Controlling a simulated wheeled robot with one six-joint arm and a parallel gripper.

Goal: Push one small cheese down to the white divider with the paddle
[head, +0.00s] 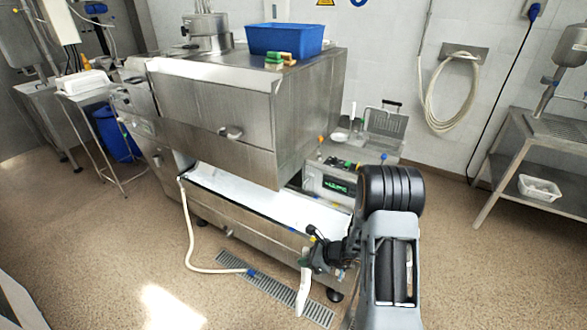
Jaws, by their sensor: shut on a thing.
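My gripper (322,252) is low at the right end of the long steel trough (240,212). It is shut on a pale, narrow tool that looks like the paddle (303,291), which hangs down in front of the trough, over the floor drain. The inside of the trough looks white, with water or a white surface (262,203) below the big steel machine. I cannot make out a small cheese or the white divider in it. The machine's housing hides part of the trough, and my arm covers its right end.
The steel machine (215,105) overhangs the trough. A blue bin (285,39) and sponges (274,61) sit on top. A device with a green display (336,187) stands behind the trough. A white hose (190,235) reaches the floor drain (275,290). The front floor is open.

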